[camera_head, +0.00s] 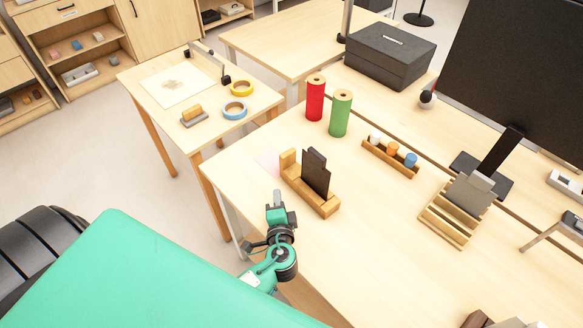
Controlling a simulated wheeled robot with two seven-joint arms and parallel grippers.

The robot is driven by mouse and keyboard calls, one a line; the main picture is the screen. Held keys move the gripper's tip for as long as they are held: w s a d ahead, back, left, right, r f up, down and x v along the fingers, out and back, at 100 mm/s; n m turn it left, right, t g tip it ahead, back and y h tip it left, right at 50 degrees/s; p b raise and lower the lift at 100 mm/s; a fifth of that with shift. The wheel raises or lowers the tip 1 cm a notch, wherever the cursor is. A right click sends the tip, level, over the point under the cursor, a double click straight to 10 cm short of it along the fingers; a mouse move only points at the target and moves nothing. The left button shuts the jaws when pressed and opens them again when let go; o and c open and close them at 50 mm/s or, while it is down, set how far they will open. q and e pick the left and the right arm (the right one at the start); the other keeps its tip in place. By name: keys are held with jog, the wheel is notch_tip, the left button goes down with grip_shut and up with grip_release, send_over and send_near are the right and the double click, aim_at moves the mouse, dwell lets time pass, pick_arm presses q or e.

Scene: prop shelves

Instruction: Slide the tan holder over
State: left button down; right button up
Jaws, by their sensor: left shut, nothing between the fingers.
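The tan holder (293,173) is a wooden stand on the near table, left of the table's middle. A dark upright piece (315,170) stands in it. A faint pink patch (268,160) shows on the table top just to the holder's left. My left gripper (277,200) is at the table's near left edge, in front of the holder and apart from it. It is shut and empty. My right gripper is not in view.
A red cylinder (315,98) and a green cylinder (340,114) stand behind the holder. A small wooden rack (376,154) with coloured pieces and a slatted wooden stand (440,222) are to the right. The table front right of the holder is clear.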

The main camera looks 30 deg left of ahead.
pick_arm(q)
jog(key=shift+w+d+r+m+t+h, duration=0.1)
jog(key=shift+w+d+m+t+h, duration=0.4)
jog(key=shift+w+d+m+t, duration=0.6)
jog(key=shift+w+d+m, duration=0.1)
jog(key=shift+d+m, duration=0.1)
jog(key=shift+m, duration=0.2)
jog(key=shift+w+r, duration=0.1)
jog(key=shift+w, duration=0.15)
jog(key=p, duration=0.3)
send_near(292, 158)
jog(key=x, duration=0.4)
jog(key=shift+w+a+r, duration=0.15)
jog(key=shift+w+r, duration=0.05)
jog(key=shift+r, duration=0.1)
jog(key=shift+w+a+f+p, duration=0.1)
jog(key=shift+w+a+p, duration=0.25)
jog(key=shift+w, duration=0.3)
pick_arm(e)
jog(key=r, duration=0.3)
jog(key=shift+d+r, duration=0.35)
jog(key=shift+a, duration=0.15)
